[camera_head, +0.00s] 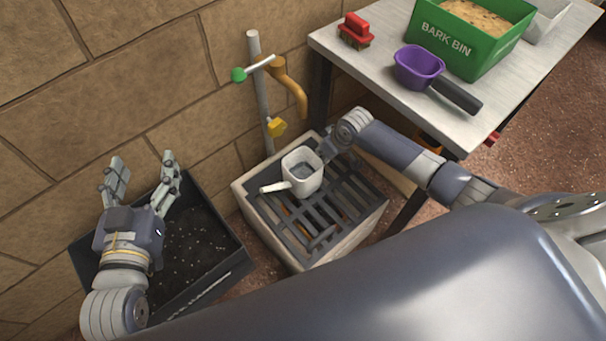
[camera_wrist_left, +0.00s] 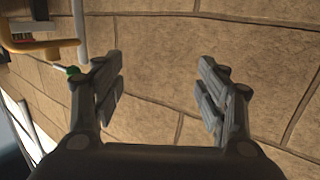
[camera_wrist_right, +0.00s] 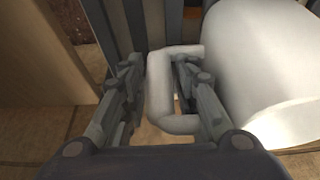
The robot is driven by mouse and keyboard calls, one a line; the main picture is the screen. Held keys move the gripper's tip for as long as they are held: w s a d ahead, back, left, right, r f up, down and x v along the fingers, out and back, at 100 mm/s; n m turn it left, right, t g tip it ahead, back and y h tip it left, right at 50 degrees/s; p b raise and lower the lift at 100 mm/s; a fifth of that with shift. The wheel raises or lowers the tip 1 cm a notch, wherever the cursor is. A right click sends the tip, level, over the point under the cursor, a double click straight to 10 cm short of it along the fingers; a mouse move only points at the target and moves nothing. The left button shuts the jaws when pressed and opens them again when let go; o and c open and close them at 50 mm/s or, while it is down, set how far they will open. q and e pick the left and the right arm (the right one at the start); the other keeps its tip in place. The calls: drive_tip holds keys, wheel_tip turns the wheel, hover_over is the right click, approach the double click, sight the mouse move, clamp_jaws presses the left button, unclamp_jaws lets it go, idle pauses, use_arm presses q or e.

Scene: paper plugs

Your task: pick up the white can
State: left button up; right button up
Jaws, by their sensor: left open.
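The white can (camera_head: 303,176) is upright over the dark grate of a pale stand in the head view, with its spout pointing left. In the right wrist view its pale body (camera_wrist_right: 265,70) fills the right side and its looped handle (camera_wrist_right: 160,92) is between my fingers. My right gripper (camera_wrist_right: 160,75) is closed in on the handle, one finger inside the loop and one outside. In the head view my right gripper (camera_head: 328,150) is at the can's right side, its fingertips partly hidden. My left gripper (camera_head: 143,165) is open and empty above a black tray; it also shows empty in the left wrist view (camera_wrist_left: 158,85).
The black tray (camera_head: 235,262) of dark soil lies left of the grated stand (camera_head: 255,222). A pipe (camera_head: 258,75) with a green-ended lever rises behind it. A bench (camera_head: 385,85) at the right holds a red brush (camera_head: 356,27), purple scoop (camera_head: 419,66) and green bin (camera_head: 450,45).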

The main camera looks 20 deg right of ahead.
drive_tip(key=shift+w+a+f, duration=0.1)
drive_tip(key=shift+w+f, duration=0.05)
drive_tip(key=shift+f, duration=0.25)
use_arm(q)
drive_tip(key=shift+w+d+r+t, duration=0.1)
drive_tip(key=shift+r+t, duration=0.25)
drive_tip(key=shift+r, duration=0.25)
drive_tip(key=shift+w+d+r+t, duration=0.1)
drive_tip(key=shift+r+t, duration=0.25)
drive_tip(key=shift+r, duration=0.25)
use_arm(e)
drive_tip(key=shift+c, duration=0.3)
clamp_jaws()
drive_tip(key=shift+r, duration=0.1)
